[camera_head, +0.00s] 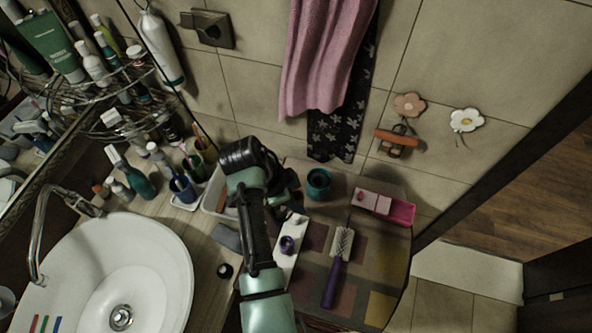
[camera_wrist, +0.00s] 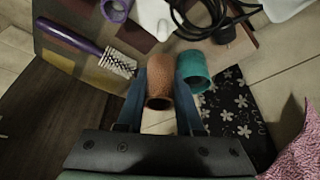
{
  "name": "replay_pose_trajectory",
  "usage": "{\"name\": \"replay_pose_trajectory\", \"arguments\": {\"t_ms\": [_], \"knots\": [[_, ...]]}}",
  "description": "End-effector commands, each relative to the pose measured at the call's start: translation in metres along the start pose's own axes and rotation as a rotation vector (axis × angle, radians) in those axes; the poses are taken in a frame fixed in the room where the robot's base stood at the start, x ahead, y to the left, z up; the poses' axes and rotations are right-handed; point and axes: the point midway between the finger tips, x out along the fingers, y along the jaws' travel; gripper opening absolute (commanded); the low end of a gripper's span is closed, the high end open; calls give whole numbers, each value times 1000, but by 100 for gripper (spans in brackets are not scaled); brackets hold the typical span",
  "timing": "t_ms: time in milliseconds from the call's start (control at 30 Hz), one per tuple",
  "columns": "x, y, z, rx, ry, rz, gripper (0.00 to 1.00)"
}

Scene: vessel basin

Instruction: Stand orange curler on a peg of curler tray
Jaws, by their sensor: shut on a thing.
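The orange curler (camera_wrist: 160,80) is a rough, hollow tube, seen in the wrist view with one open end towards the camera. My gripper (camera_wrist: 161,75) is shut on it, one finger on each side. In the head view my gripper (camera_head: 287,187) is above the back of the counter, and the arm hides the curler. The curler tray (camera_head: 292,262) is a white strip in front of and below my gripper, partly behind my arm. A purple curler (camera_head: 288,244) stands on it. The tray (camera_wrist: 155,18) shows at the top of the wrist view; its free pegs are not clear.
A teal hollow cylinder (camera_head: 319,184) stands right of my gripper. A purple-handled hairbrush (camera_head: 338,268) lies right of the tray, with a pink box (camera_head: 400,211) behind it. A dark cable (camera_wrist: 215,22) lies near the tray. A white basin (camera_head: 115,275) is at left; towels (camera_head: 325,60) hang behind.

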Motion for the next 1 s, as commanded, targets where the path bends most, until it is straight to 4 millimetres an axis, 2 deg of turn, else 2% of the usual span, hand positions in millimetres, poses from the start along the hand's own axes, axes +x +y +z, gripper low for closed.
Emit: {"name": "replay_pose_trajectory", "arguments": {"t_ms": [267, 733, 1000], "knots": [[7, 0, 3, -2, -1, 0, 0], [43, 0, 18, -2, -1, -1, 0], [47, 0, 20, -2, -1, -1, 0]]}}
